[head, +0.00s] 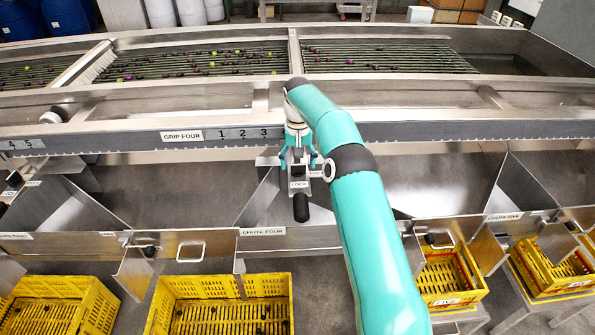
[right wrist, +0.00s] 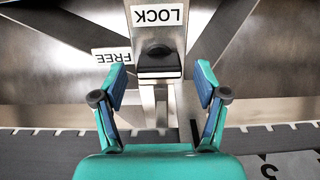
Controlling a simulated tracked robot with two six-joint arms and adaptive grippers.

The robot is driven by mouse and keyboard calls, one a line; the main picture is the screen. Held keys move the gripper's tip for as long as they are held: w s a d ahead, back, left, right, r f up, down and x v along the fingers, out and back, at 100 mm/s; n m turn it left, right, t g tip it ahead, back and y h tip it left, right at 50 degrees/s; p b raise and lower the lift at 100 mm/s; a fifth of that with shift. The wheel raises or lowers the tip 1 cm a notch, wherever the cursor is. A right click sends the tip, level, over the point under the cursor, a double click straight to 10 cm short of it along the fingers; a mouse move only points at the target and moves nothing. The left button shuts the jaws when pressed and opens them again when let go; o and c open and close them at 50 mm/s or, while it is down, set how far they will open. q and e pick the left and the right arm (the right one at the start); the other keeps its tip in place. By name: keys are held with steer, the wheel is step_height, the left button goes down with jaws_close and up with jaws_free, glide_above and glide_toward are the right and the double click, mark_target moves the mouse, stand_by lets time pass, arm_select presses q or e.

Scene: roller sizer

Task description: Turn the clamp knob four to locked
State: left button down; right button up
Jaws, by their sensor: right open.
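The clamp knob (right wrist: 158,57) is a dark knob on a grey block, on a metal bracket below the grip four rail. A LOCK label (right wrist: 157,15) sits just past it and a FREE label (right wrist: 112,55) to its side in the right wrist view. I cannot tell which label it points to. My right gripper (head: 298,163) is over the bracket in the head view. In the right wrist view its open fingers (right wrist: 161,88) stand either side of the bracket, short of the knob, apparently not touching it. In the head view the gripper largely hides the knob. My left gripper is not in view.
A black handle (head: 300,207) sticks out below the LOCK label. The rail carries a GRIP FOUR label (head: 182,136). Metal chute walls (head: 265,200) slope on both sides. Yellow crates (head: 222,287) stand below. Fruit lies on the rollers (head: 200,62) behind.

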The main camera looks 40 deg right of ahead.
steer(key=shift+f, duration=0.8)
steer(key=shift+c, duration=0.3)
steer(key=c, duration=1.1)
steer(key=shift+a, duration=0.1)
